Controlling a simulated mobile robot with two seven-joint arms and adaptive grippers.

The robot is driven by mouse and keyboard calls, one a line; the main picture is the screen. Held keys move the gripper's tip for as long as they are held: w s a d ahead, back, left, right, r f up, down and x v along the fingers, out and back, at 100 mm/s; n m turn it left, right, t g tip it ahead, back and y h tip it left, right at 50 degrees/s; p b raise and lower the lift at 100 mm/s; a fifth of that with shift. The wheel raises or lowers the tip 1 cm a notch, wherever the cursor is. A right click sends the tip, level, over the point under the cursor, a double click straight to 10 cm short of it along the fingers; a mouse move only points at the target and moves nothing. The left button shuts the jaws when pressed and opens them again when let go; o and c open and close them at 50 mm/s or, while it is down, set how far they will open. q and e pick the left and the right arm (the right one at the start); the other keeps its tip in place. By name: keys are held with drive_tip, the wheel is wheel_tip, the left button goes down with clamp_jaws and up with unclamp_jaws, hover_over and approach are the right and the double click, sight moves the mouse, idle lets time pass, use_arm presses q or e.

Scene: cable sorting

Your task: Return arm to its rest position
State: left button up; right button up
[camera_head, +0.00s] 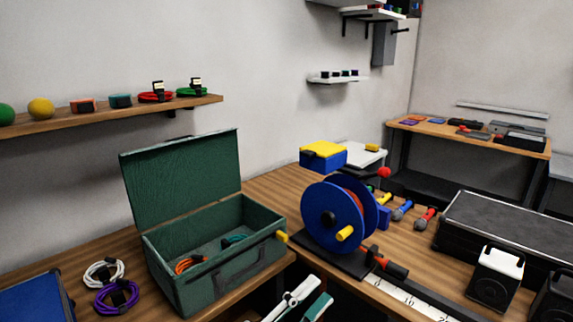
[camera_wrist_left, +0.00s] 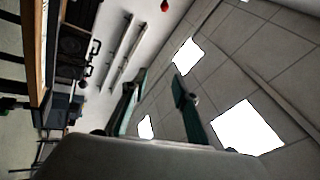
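My left gripper (camera_head: 315,294) shows at the bottom of the head view, in front of the table edge between the green toolbox and the cable reel. Its two white-and-green fingers are apart with nothing between them. In the left wrist view, the gripper (camera_wrist_left: 159,78) points up toward the ceiling, with a clear gap between the fingers. It touches nothing that I can see. My right gripper is in neither view.
An open green toolbox (camera_head: 215,285) holds orange and teal cables. A blue cable reel (camera_head: 318,202) stands on the wooden table. White and purple cable coils (camera_head: 117,297) lie left. A black case (camera_head: 515,228) is at right. Ceiling light panels (camera_wrist_left: 247,128) show in the wrist view.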

use_arm(q)
drive_tip(key=a+f+n+t+y, duration=0.1)
drive_tip(key=a+f+n+y, duration=0.55)
drive_tip(key=f, duration=0.35)
drive_tip(key=a+f+n+t+y, duration=0.1)
drive_tip(key=a+f+n+y, duration=0.5)
drive_tip(key=f, duration=0.4)
drive_tip(key=s+a+f+n+g+y, duration=0.3)
drive_tip(key=s+a+f+n+g, duration=0.2)
drive_tip(key=s+a+f+n, duration=0.3)
drive_tip(key=s+a+f, duration=0.4)
drive_tip(key=s+f, duration=0.1)
drive_tip(key=f, duration=0.3)
drive_tip(key=shift+s+a, duration=0.15)
drive_tip(key=shift+a, duration=0.05)
